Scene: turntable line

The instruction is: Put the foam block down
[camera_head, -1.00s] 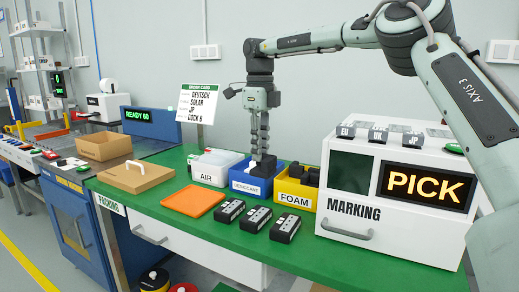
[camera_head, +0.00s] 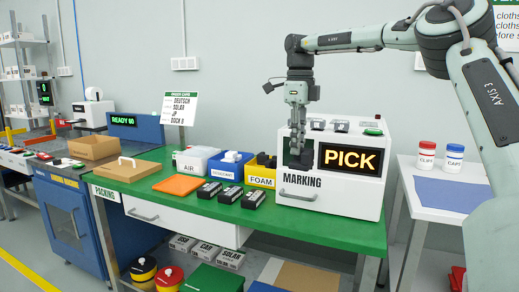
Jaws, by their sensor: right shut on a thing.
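My right gripper (camera_head: 297,148) points down in front of the white marking machine (camera_head: 334,200), over its left part. It is shut on a dark block, the foam block (camera_head: 299,162), which hangs above the green bench top (camera_head: 330,231). The block is small and dark against the machine's dark window, so its outline is hard to make out. The yellow foam bin (camera_head: 261,181) stands to the left of the machine with dark pieces in it. My left gripper is not in view.
The blue desiccant bin (camera_head: 226,171) and the clear air bin (camera_head: 190,166) stand left of the foam bin. Several black devices (camera_head: 231,197) lie in front. An orange pad (camera_head: 178,185) and a cardboard box (camera_head: 128,170) are further left. A side table (camera_head: 447,215) holds two jars.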

